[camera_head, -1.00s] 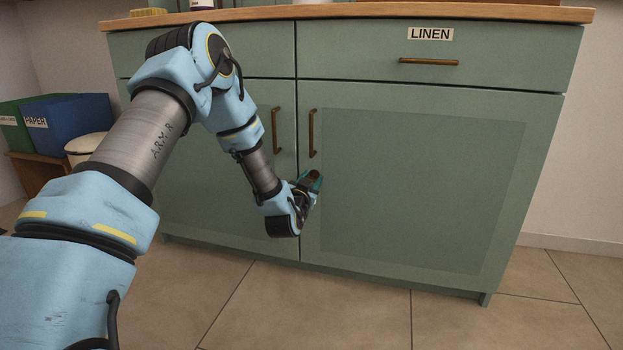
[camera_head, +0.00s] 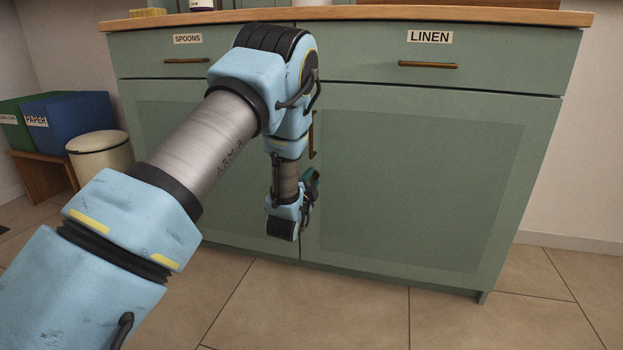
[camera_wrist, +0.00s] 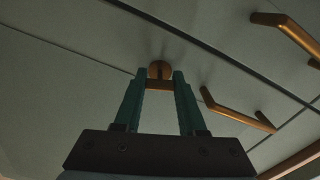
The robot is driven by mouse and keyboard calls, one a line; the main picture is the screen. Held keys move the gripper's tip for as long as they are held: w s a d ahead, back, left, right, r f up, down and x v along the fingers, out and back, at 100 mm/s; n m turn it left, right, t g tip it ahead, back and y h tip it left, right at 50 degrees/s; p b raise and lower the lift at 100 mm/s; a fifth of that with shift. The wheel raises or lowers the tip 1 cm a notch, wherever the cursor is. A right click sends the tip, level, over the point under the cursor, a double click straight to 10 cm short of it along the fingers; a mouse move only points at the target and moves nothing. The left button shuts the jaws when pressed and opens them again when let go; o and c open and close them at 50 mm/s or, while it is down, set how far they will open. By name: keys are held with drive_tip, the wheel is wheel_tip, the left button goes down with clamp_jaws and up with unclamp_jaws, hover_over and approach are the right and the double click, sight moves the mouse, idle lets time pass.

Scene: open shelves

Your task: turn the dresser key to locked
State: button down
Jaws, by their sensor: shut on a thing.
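The dresser (camera_head: 420,190) is a green cabinet with two doors below two drawers. My gripper (camera_head: 313,176) is low at the front of the dresser, beside the seam between the doors and below the door handles. In the wrist view my gripper (camera_wrist: 159,82) has its two teal fingers on either side of the brass key (camera_wrist: 159,85) and is shut on it. The key sits at a round brass lock plate (camera_wrist: 160,69) on the door front. The fingers hide part of the key, and I cannot tell its lock position. In the head view the key is hidden.
A bronze door handle (camera_head: 312,135) is just above my gripper; both door handles show in the wrist view. Drawers are labelled SPOONS (camera_head: 188,39) and LINEN (camera_head: 430,37). Boxes (camera_head: 68,120) and a cream bin (camera_head: 100,152) stand at left. The floor in front is clear.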

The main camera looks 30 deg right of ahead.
drive_tip(key=shift+m+p, duration=0.5)
drive_tip(key=shift+m, duration=1.3)
drive_tip(key=shift+c, duration=2.4)
unclamp_jaws()
drive_tip(key=p+v, duration=0.3)
drive_tip(key=v, duration=0.7)
drive_tip(key=shift+s+a, duration=0.3)
